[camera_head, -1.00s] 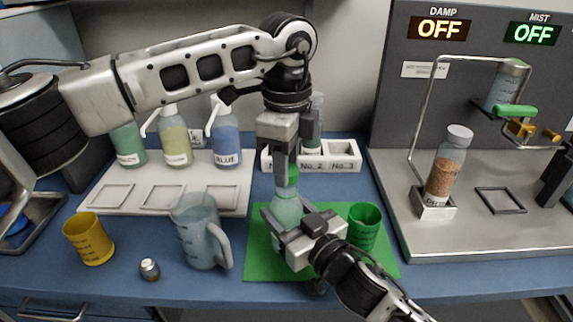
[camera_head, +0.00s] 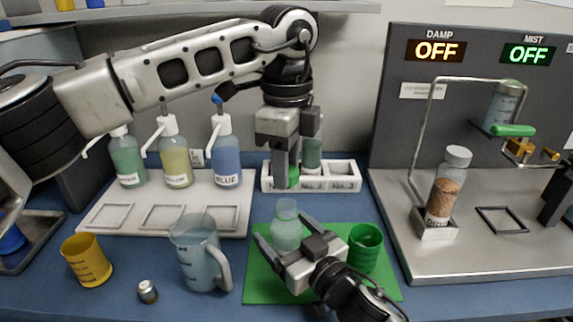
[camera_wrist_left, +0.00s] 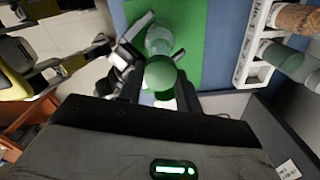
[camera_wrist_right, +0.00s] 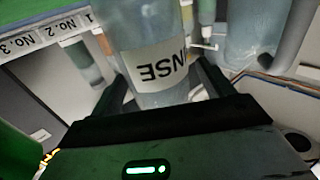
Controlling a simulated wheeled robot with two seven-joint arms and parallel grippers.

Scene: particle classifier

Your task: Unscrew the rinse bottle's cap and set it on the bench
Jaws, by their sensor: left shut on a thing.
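The rinse bottle (camera_head: 286,229) stands upright and uncapped on the green mat (camera_head: 256,283), its neck bare. Its label shows in the right wrist view (camera_wrist_right: 157,67). My right gripper (camera_head: 280,234) is at the bottle with a finger on either side, and the fingers look spread. My left gripper (camera_head: 288,180) is above and behind the bottle, shut on the green cap (camera_head: 294,177). The cap also shows between the fingers in the left wrist view (camera_wrist_left: 160,75), apart from the bottle.
A green cup (camera_head: 365,248) stands right of the bottle. A clear jug (camera_head: 197,260), a yellow cup (camera_head: 86,262) and a small weight (camera_head: 148,291) are to the left. The white numbered rack (camera_head: 342,175) is behind. Blue bench shows between jug and mat.

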